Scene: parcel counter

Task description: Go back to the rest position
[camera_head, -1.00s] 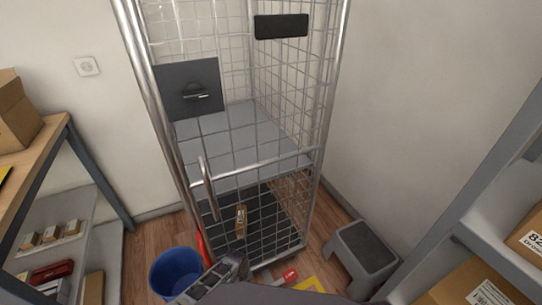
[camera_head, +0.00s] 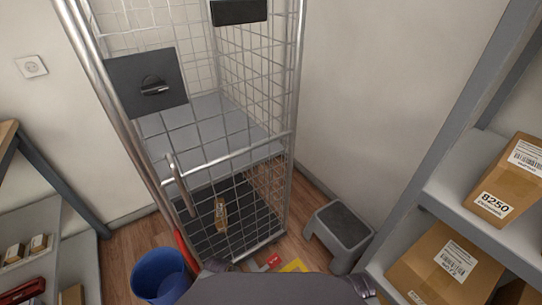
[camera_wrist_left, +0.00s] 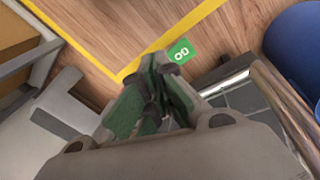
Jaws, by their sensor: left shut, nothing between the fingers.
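My left gripper (camera_wrist_left: 158,92) shows in the left wrist view with its green-padded fingers shut and nothing between them. It is above the wooden floor, beside the yellow floor tape (camera_wrist_left: 193,17). In the head view, parts of my own arm cross the bottom edge, and the left fingers cannot be made out there. My right gripper is in neither view.
A wire roll cage (camera_head: 213,165) stands ahead with a small brown item (camera_head: 221,215) low inside. A blue bucket (camera_head: 160,276) is at its left and a grey step stool (camera_head: 340,232) at its right. Shelves with boxes (camera_head: 445,262) fill the right; another shelf (camera_head: 75,262) stands left.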

